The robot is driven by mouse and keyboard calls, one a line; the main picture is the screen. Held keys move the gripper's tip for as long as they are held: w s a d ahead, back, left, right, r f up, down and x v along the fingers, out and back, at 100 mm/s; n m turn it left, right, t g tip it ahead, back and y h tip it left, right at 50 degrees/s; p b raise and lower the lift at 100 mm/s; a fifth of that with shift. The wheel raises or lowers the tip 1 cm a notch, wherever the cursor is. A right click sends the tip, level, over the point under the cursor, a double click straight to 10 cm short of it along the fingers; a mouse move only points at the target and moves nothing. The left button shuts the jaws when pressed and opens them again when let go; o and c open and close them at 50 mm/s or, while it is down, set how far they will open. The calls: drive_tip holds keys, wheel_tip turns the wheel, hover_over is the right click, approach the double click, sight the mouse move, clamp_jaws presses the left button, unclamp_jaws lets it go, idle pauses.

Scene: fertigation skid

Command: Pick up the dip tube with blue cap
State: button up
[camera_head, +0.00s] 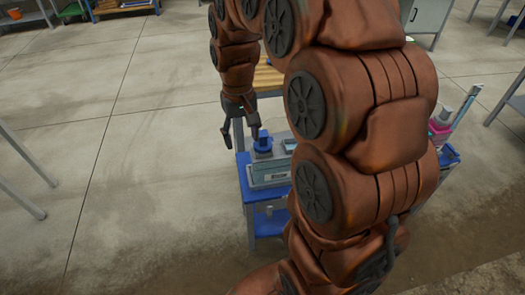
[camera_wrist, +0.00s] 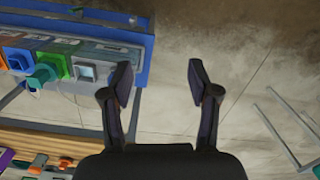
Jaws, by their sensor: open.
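In the head view a blue cap (camera_head: 264,140) stands on the near left part of a small blue-and-grey cart, on top of a grey unit. Any tube below it is hidden. My gripper (camera_head: 240,136) hangs beside the cap, to its left, apparently with its right finger close to it; I cannot tell if they touch. In the wrist view my gripper (camera_wrist: 160,78) is open and empty, with bare floor between its fingers. A teal capped piece (camera_wrist: 41,76) and a blue square holder (camera_wrist: 18,59) show to the left of the fingers; I cannot tell which is the blue cap.
The cart (camera_head: 249,190) has a blue lower shelf. A pink container (camera_head: 439,128) and a tall pale tube stand at its right end. My arm hides the cart's middle. Green (camera_wrist: 57,66) and grey (camera_wrist: 87,70) holders sit in a row. Open floor lies left.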

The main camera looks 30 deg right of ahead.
drive_tip(key=w+d+f+m+b, duration=0.1)
drive_tip(key=w+d+f+b, duration=0.2)
drive_tip(key=w+d+f, duration=0.5)
drive_tip(key=m+b, duration=0.2)
hover_over(263, 133)
drive_tip(key=shift+t, duration=0.4)
drive_tip(key=f, duration=0.5)
drive_tip(key=shift+w+d, duration=0.25)
wheel_tip(263, 133, down, 2)
drive_tip(key=shift+d, duration=0.1)
drive_tip(key=shift+s+a+f, duration=0.15)
drive_tip(key=shift+a+f, duration=0.05)
drive_tip(key=shift+f, duration=0.9)
drive_tip(key=shift+s+a+f+p, duration=0.1)
drive_tip(key=shift+f+p, duration=0.15)
drive_tip(key=shift+f, duration=0.7)
drive_tip(key=shift+s+a+f+p, duration=0.1)
drive_tip(key=shift+f+p, duration=0.1)
drive_tip(key=shift+f, duration=0.75)
drive_tip(key=shift+w, duration=0.1)
clamp_jaws()
drive_tip(key=shift+r, duration=0.1)
